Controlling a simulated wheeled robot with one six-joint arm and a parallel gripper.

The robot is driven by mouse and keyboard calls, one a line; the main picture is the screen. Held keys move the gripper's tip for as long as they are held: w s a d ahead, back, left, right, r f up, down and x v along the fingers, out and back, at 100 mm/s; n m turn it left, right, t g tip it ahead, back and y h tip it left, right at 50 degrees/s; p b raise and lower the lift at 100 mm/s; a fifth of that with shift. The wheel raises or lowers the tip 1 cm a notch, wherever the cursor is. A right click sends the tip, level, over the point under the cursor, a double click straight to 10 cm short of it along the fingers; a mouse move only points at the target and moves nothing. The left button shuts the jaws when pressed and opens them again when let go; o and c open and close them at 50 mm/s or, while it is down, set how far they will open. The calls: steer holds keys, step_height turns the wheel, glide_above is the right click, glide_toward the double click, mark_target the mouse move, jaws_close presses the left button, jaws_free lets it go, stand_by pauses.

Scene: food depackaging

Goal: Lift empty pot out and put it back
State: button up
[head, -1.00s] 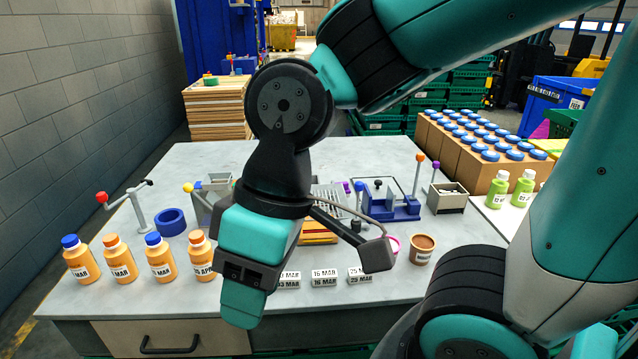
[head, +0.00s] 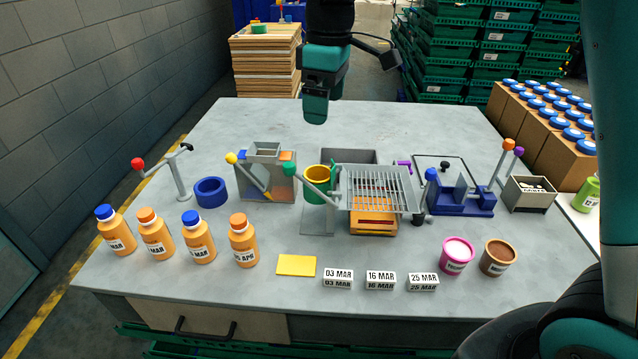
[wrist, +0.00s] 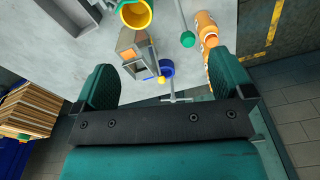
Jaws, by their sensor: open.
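A green pot with a yellow rim and inside (head: 318,190) stands in a grey fixture with a green-knobbed lever, mid-table in the head view. It is cut off at the top edge of the wrist view (wrist: 135,14). A pink pot (head: 457,254) and a brown-topped pot (head: 498,257) stand at the right front; both look filled. My gripper (head: 315,112) is above the far part of the table, behind and apart from the green pot. In the wrist view its fingers (wrist: 160,62) are spread wide with nothing between them.
A wire rack (head: 375,188) stands right of the green pot, and a hopper box (head: 267,172) left of it. Several orange bottles (head: 157,235) line the left front. A yellow card (head: 296,265) and date blocks (head: 380,280) lie at the front.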

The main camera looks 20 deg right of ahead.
steer(key=w+f, duration=0.1)
steer(key=w, duration=0.4)
steer(key=p, duration=0.3)
glide_above(320, 173)
steer(key=shift+n+h, duration=0.3)
steer(key=shift+n, duration=0.1)
steer(key=f, duration=1.1)
steer(key=shift+s, duration=0.25)
steer(key=f+p, duration=0.1)
steer(key=f, duration=0.1)
steer(key=f+p, duration=0.1)
steer(key=f, duration=0.1)
steer(key=f+p, duration=0.1)
steer(key=f, duration=0.1)
steer(key=shift+w+f, duration=0.25)
steer(key=c, duration=1.1)
steer(key=shift+c, duration=0.2)
steer(key=shift+r, duration=0.2)
